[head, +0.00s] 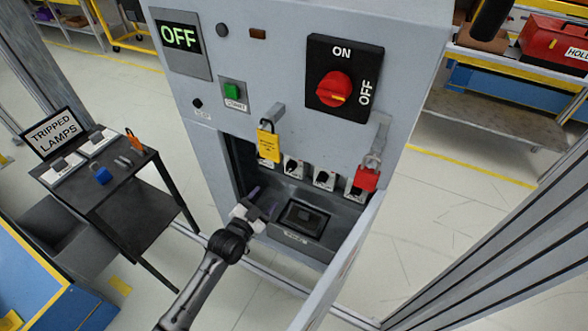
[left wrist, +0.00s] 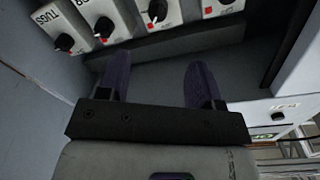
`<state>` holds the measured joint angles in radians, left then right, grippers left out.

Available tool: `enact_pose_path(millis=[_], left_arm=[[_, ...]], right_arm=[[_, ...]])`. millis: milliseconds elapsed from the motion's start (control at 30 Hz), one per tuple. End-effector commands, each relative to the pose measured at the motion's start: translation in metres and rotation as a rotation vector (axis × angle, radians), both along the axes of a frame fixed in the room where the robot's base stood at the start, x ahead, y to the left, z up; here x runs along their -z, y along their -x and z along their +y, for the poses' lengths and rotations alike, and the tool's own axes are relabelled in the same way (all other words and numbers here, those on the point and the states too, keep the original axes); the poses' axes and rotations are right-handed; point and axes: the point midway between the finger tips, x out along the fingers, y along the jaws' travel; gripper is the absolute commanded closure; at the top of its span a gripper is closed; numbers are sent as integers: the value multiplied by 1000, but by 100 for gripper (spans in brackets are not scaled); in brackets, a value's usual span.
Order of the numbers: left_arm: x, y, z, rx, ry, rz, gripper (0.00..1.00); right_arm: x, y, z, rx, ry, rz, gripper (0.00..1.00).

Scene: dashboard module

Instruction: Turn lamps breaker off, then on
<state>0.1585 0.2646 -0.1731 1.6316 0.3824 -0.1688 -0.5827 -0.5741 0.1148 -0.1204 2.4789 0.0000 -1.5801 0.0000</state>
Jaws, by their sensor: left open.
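A row of small white breakers with black knobs (head: 324,180) sits inside the open recess of the grey cabinet (head: 230,55). In the left wrist view, one breaker (left wrist: 63,42) reads "TUGS". The other labels are cut off or too small to read, so I cannot tell which breaker is for lamps. A sign (head: 54,133) on the side table reads "TRIPPED LAMPS". My left gripper (head: 262,203) is at the recess opening, below the breakers. Its purple fingers (left wrist: 157,82) are apart and empty, and touch no knob. My right gripper is not in view.
A yellow tag (head: 268,145) and a red padlock (head: 367,179) hang in front of the breakers. A dark small screen (head: 304,217) lies in the recess floor. The open cabinet door (head: 340,265) stands at the right. A red rotary switch (head: 334,89) and an "OFF" display (head: 180,37) are above.

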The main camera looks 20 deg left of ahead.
Motion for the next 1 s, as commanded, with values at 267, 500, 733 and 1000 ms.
enact_pose_path(millis=[267,500,733,1000], left_arm=[[1,-27,-6,0,-31,-9,40],[3,-73,-15,0,-30,-7,40],[2,-108,-22,0,-30,-6,40],[1,-130,-28,1,-30,-6,40]], right_arm=[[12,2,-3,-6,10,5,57],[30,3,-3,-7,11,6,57],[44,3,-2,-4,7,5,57],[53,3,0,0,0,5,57]])
